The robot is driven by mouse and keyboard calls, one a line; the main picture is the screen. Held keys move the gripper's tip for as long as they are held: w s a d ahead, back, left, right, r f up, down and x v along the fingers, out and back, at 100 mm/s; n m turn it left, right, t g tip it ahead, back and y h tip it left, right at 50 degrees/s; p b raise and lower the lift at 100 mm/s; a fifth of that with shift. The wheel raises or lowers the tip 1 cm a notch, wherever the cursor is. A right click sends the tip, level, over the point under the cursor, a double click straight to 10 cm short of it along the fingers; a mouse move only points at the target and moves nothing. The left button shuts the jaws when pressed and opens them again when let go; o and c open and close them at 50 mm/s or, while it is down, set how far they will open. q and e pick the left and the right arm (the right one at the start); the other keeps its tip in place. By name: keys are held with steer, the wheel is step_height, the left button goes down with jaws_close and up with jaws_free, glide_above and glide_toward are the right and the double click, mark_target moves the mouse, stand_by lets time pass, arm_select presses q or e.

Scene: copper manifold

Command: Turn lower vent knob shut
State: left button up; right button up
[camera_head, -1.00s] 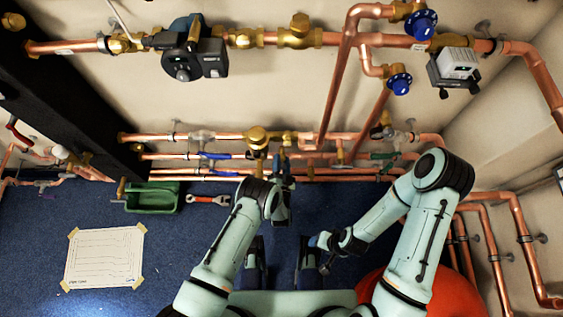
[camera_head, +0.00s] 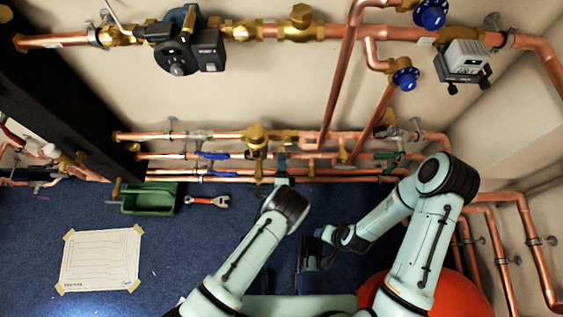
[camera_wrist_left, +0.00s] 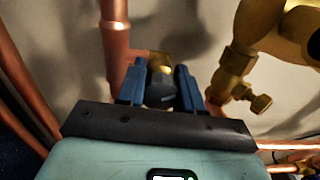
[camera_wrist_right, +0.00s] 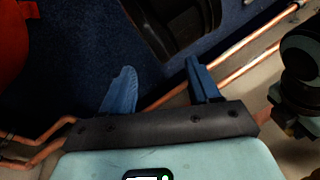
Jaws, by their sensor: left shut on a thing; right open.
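In the left wrist view a dark knob (camera_wrist_left: 160,94) with a brass part (camera_wrist_left: 160,62) behind it sits between the blue fingers of my left gripper (camera_wrist_left: 161,86). The fingers are shut on the knob, beside a vertical copper pipe. In the head view my left gripper (camera_head: 282,163) reaches the lower copper pipes at the wall; the knob is too hidden there to make out. My right gripper (camera_wrist_right: 160,86) is open and empty. In the head view it hangs over the blue floor, partly hidden by its own arm.
Copper pipes run along the wall, with a brass valve (camera_head: 256,137) just left of my left gripper. A pump (camera_head: 185,50) and blue handwheels (camera_head: 404,77) are higher up. A green tray (camera_head: 150,199), a red wrench (camera_head: 208,201) and a paper sheet (camera_head: 101,258) lie on the floor.

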arm_select(q)
steer(key=m+b, duration=0.1)
steer(key=m, duration=0.3)
steer(key=shift+m+b, duration=0.6)
steer(key=shift+m, duration=0.7)
arm_select(e)
steer(key=shift+t+h, duration=0.3)
steer(key=shift+t, duration=0.2)
steer(key=shift+w+d+f, duration=0.35)
steer(key=shift+w+f, duration=0.05)
steer(key=shift+w, duration=0.25)
steer(key=shift+w+d+f, duration=0.3)
steer(key=shift+w+f, duration=0.15)
steer(key=shift+w, duration=0.15)
steer(key=shift+w+d+f, duration=0.35)
steer(key=shift+w+f, duration=0.05)
steer(key=shift+w, duration=0.25)
arm_select(q)
steer(key=o, duration=1)
steer(key=shift+o, duration=0.2)
steer(key=shift+s, duration=0.15)
steer(key=s+p, duration=0.2)
steer(key=s, duration=1.1)
arm_select(e)
steer(key=shift+g, duration=0.6)
steer(key=s+r, duration=0.1)
steer(key=s+a, duration=0.1)
steer(key=s+a+r, duration=0.1)
steer(key=s, duration=0.1)
steer(key=shift+r, duration=0.3)
